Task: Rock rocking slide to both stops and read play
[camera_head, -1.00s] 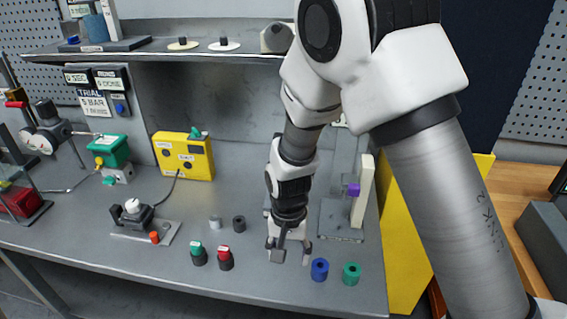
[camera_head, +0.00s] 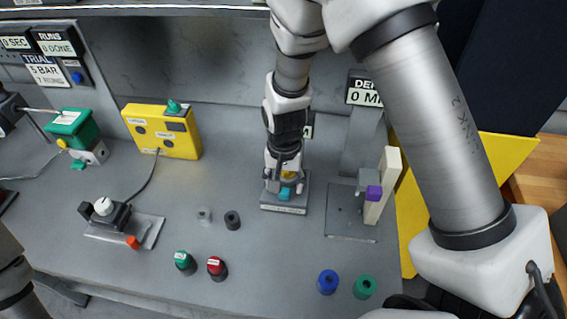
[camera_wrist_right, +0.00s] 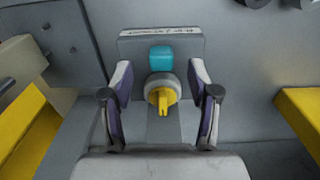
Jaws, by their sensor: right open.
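A small grey fixture (camera_head: 297,190) stands on the bench under my right gripper (camera_head: 284,180). It carries a teal block (camera_head: 286,192) and a yellow piece, and I cannot tell which part is the rocking slide. In the right wrist view the teal block (camera_wrist_right: 161,58) sits near the labelled edge, with the yellow piece (camera_wrist_right: 161,95) on a round grey boss nearer the gripper. My right gripper (camera_wrist_right: 162,100) is open, its fingers on either side of the yellow piece with visible gaps. My left gripper is not in view.
A blue ring (camera_head: 327,282) and green ring (camera_head: 365,287) lie in front. Red (camera_head: 216,267) and green (camera_head: 184,262) knobs stand left.

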